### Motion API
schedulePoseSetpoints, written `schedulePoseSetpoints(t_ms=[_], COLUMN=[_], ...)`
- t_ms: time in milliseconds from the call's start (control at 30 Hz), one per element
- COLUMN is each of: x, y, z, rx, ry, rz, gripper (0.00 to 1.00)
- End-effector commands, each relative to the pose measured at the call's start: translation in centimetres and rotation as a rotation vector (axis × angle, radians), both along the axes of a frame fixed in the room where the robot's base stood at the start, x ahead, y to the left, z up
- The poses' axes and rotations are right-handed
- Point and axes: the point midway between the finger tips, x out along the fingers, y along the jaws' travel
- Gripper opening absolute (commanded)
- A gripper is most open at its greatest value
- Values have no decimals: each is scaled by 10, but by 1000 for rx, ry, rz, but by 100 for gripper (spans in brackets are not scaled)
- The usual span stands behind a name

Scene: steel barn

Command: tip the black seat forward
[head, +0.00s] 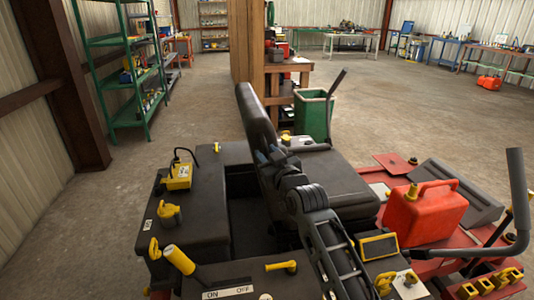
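The black seat (345,190) is on the machine in the middle of the head view. Its backrest (254,118) stands upright, leaning slightly back to the left, and its cushion lies flat to the right. My arm reaches up from the bottom across the near side of the seat. My gripper (264,158) is at its far end, low beside the backrest. It is small and dark against the seat, so I cannot tell whether it touches the seat or whether its fingers are open.
A red fuel can (425,210) stands right of the seat, with control levers (516,190) beyond it. A dark deck with yellow caps (170,215) and handles lies left. A wooden post (250,50) and green bin (314,114) stand behind. Open concrete floor surrounds the machine.

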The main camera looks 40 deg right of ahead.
Motion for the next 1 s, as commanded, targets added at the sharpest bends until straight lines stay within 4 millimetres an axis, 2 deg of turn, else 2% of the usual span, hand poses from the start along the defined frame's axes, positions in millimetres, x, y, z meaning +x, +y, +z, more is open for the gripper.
schedulePoseSetpoints(t_ms=[333,700,1000], x=[5,5,5], y=[-2,-1,-1], z=[0,0,0], rx=[0,0,0], ry=[0,0,0], rz=[1,1,1], gripper=[35,1,0])
